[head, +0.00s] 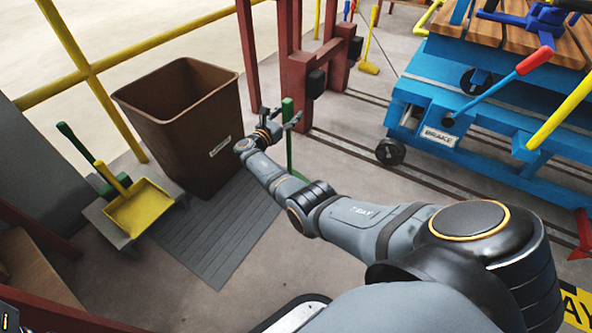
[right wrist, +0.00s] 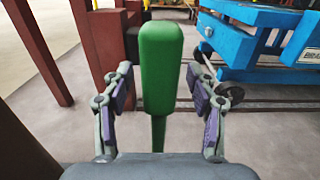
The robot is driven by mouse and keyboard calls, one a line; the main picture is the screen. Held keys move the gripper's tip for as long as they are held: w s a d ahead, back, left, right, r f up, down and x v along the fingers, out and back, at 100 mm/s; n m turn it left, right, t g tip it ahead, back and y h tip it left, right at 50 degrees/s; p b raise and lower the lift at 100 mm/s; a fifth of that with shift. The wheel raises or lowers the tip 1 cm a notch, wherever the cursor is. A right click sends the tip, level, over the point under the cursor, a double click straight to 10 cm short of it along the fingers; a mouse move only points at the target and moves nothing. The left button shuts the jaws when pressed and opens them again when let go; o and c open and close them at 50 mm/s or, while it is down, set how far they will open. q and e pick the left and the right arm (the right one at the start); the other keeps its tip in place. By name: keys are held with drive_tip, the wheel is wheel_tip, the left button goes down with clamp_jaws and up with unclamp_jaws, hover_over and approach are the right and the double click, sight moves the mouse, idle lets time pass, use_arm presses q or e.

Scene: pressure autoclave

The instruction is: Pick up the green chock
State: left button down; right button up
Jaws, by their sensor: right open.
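The green chock shows in the head view as an upright green grip (head: 287,112) on a thin green rod that runs down behind my right arm. My right gripper (head: 281,115) is open, with one finger on each side of the grip. In the right wrist view the fingers (right wrist: 160,98) show gaps to the grip on both sides. My left gripper is not in view.
A brown bin (head: 190,140) stands left of my right gripper. Red posts (head: 294,75) rise just behind it. A blue cart (head: 440,115) with a red-tipped lever is at the right. A yellow dustpan (head: 140,208) and green-handled brush (head: 75,147) are at the left. A grey mat (head: 215,240) lies on the floor.

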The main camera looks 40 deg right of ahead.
drive_tip(key=shift+r, duration=0.1)
clamp_jaws()
idle(0.3)
